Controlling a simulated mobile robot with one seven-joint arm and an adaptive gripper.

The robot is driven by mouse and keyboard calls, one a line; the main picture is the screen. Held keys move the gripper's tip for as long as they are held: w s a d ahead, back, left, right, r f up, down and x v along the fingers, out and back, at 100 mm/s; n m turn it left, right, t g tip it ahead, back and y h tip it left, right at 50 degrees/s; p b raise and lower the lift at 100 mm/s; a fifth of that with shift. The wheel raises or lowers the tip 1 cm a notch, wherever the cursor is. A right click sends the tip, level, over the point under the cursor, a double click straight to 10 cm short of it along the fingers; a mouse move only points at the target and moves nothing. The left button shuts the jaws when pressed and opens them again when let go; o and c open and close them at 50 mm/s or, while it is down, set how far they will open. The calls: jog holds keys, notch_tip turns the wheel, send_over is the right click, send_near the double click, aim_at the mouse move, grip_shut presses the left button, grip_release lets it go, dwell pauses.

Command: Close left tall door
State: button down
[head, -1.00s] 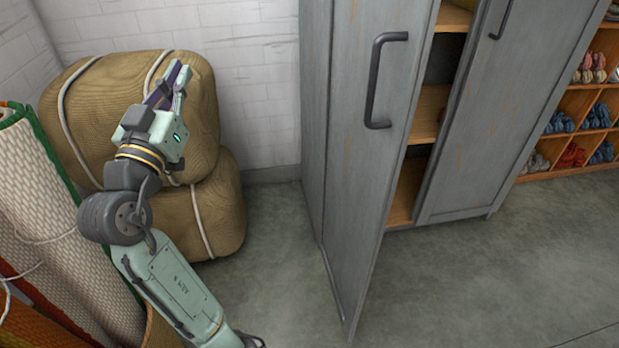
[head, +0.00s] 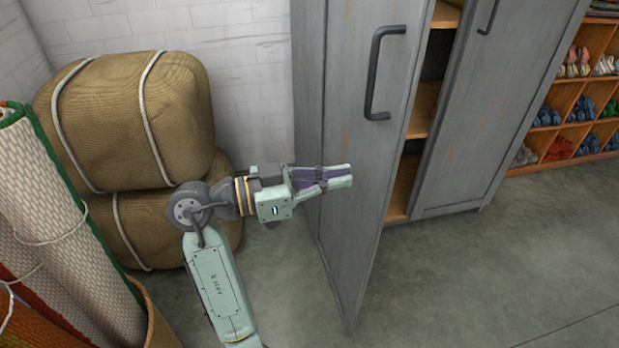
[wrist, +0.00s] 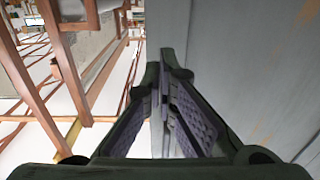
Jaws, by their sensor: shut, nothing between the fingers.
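The left tall door (head: 358,165) of the grey cabinet stands partly open in the head view, swung out toward me. Its dark bar handle (head: 379,72) is on the upper part of its face. Orange-brown shelves (head: 421,110) show in the gap behind it. My gripper (head: 350,175) is shut and empty, pointing right, and overlaps the lower left part of the door in the picture. The grey door surface (wrist: 262,70) fills the right of the wrist view, close beside the fingers (wrist: 168,75). I cannot tell whether they touch it.
The right tall door (head: 490,110) looks shut. Stacked tan bales (head: 130,110) stand at the left against the white wall, with rolled rugs (head: 45,215) in front. A cubby shelf of wool skeins (head: 575,110) is at the right. The floor (head: 480,280) at the right is clear.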

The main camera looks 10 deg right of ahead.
aim_at(386, 171)
jog(key=d+p, duration=0.1)
jog(key=d, duration=0.5)
jog(key=shift+w, duration=0.2)
jog(key=shift+d, duration=0.15)
jog(key=shift+d, duration=0.1)
